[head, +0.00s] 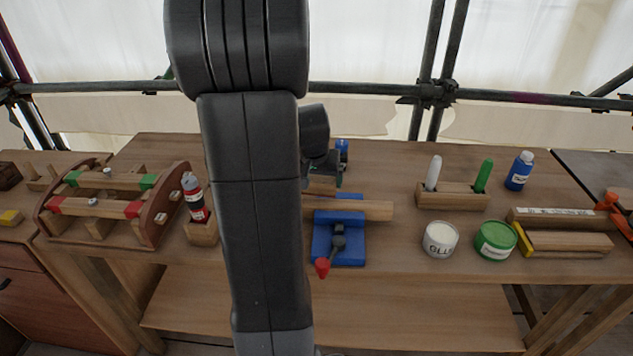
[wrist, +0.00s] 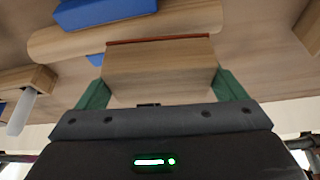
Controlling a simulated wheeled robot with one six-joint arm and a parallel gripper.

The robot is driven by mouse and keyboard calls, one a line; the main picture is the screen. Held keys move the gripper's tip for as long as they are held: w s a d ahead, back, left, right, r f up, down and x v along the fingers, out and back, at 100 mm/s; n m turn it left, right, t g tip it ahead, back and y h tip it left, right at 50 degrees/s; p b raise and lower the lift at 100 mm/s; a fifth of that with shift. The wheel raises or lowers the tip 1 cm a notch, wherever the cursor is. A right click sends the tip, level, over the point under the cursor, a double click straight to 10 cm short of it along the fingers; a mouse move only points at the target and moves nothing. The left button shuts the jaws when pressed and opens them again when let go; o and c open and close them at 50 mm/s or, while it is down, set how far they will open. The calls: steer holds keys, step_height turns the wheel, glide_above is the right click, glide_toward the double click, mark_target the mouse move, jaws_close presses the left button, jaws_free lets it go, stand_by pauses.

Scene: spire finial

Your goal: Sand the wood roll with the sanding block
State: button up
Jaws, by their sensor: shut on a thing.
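My gripper (wrist: 160,92) is shut on the sanding block (wrist: 160,65), a wooden block with a thin reddish-brown face at its far end. The green fingers press its two sides. In the head view my arm hides most of the gripper; part of the block (head: 320,187) shows just behind the wood roll. The wood roll (head: 365,210) is a pale bar lying across the blue vise (head: 349,248). In the wrist view the roll (wrist: 80,42) has a rounded left end and lies beyond the block. I cannot tell whether the block touches it.
The vise's red-tipped lever (head: 322,267) sticks out toward the front. To the right stand a wooden holder (head: 452,197) with white and green handles, a glue tub (head: 440,239), a green tub (head: 496,240) and a blue bottle (head: 519,171). A wooden rack (head: 160,207) is at left.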

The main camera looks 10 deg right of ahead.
steer(key=shift+r+p, duration=1.35)
steer(key=shift+r, duration=0.85)
steer(key=shift+f, duration=0.1)
